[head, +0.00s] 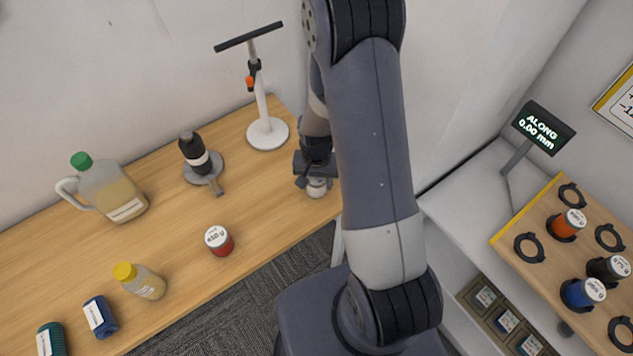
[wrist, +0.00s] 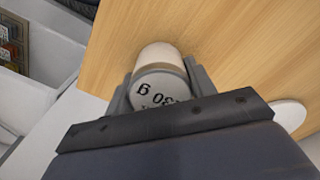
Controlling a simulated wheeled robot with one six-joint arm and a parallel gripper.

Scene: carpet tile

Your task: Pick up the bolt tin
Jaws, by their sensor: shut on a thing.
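A cream tin with a pale grey lid (wrist: 165,92) is between the fingers of my gripper (wrist: 161,78); its lid print is upside down and ends in "30 g". In the head view my gripper (head: 314,176) is shut on this tin (head: 317,189) at the right end of the wooden bench. The tin looks upright and very close to the bench top; I cannot tell whether it touches. No view shows a name on it, so I cannot confirm it is the bolt tin. My arm hides part of the area behind it.
On the bench (head: 185,270) are a red tin (head: 220,241), a dark bottle (head: 194,152), a jug (head: 110,190), a yellow-capped bottle (head: 140,281) and a white stand (head: 267,132). A rack (head: 506,235) with several rings and tins stands right, beside a display (head: 543,127).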

